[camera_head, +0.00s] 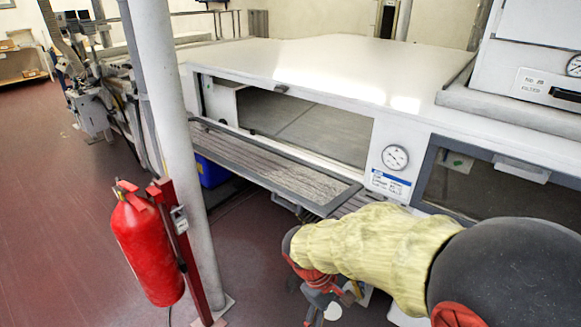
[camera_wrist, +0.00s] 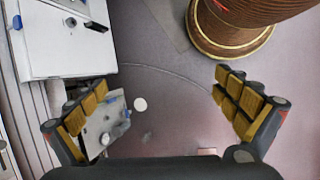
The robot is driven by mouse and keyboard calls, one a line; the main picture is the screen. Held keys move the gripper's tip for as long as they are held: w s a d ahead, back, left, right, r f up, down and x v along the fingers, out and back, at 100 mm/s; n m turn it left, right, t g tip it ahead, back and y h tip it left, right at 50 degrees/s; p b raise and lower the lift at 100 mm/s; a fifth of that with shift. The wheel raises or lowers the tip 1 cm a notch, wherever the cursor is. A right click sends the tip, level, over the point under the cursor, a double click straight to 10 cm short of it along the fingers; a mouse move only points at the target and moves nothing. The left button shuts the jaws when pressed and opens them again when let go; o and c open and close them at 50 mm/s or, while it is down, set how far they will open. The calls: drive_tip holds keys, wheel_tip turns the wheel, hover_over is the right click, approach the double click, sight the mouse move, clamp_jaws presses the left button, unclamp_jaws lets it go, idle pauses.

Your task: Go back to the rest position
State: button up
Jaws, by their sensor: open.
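My gripper (camera_wrist: 157,110) shows in the wrist view with its two yellow-padded fingers spread wide apart. It is open, and nothing is between the fingers but the floor further off. In the head view my arm, with a pale yellow sleeve, reaches from the lower right towards the middle. My gripper (camera_head: 325,300) is low in that view, in front of the tunnel's side and partly hidden by the arm. The curing tunnel (camera_head: 300,65) is a long white housing with an opening in its side.
A red fire extinguisher (camera_head: 147,250) stands by a white post (camera_head: 170,130) at the left. A lowered flap (camera_head: 270,165) juts out below the tunnel opening. A pressure gauge (camera_head: 395,157) is on the tunnel. A brown ribbed round object (camera_wrist: 245,20) is at the wrist view's top. The red floor at far left is clear.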

drive_tip(key=s+d+r+m+t+y, duration=0.2)
drive_tip(key=s+d+r+m+t, duration=0.1)
drive_tip(key=r, duration=0.6)
drive_tip(key=s+d+r+m+t+y, duration=0.3)
drive_tip(key=s+r+m, duration=0.2)
drive_tip(key=s+r, duration=0.3)
drive_tip(key=shift+d+r, duration=0.35)
drive_tip(key=shift+r, duration=0.2)
idle(1.0)
